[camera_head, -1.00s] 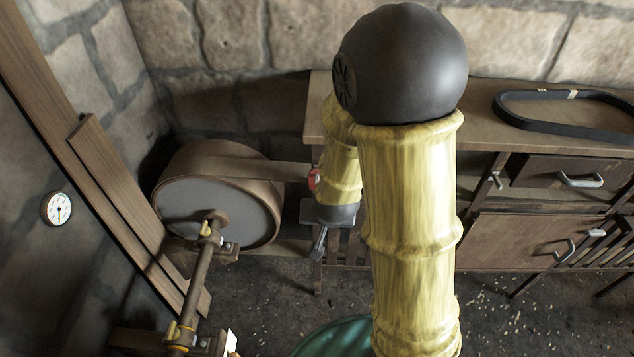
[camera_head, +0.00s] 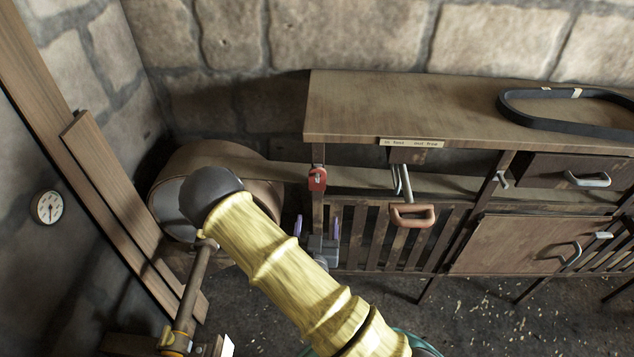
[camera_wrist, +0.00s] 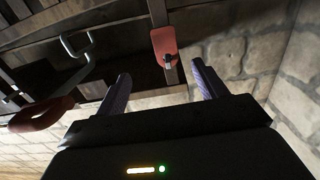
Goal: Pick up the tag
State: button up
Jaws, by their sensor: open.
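The red tag (camera_head: 317,179) hangs at the left front post of the wooden workbench, just under its top. In the wrist view the tag (camera_wrist: 163,42) has a small metal piece at its lower end and lies ahead of my gripper, between the lines of its two fingers. My gripper (camera_head: 317,226) is open and empty, its purple-grey fingers pointing up below the tag and apart from it. In the wrist view my gripper (camera_wrist: 161,72) shows both fingertips spread wide. Nothing covers the tag.
A lever with a brown-red handle (camera_head: 412,216) sticks out right of the tag; it also shows in the wrist view (camera_wrist: 42,114). A belt-wrapped wheel (camera_head: 170,205) stands at left, partly behind my arm. A black belt loop (camera_head: 560,127) lies on the bench top (camera_head: 400,100).

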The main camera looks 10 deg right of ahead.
jog(key=shift+s+a+r, duration=0.1)
jog(key=shift+a+r, duration=0.05)
jog(key=b, duration=0.9)
send_near(318, 189)
jog(key=w+d+r, duration=0.2)
jog(key=w, duration=0.5)
jog(key=shift+r+p, duration=0.2)
jog(key=shift+p, duration=0.25)
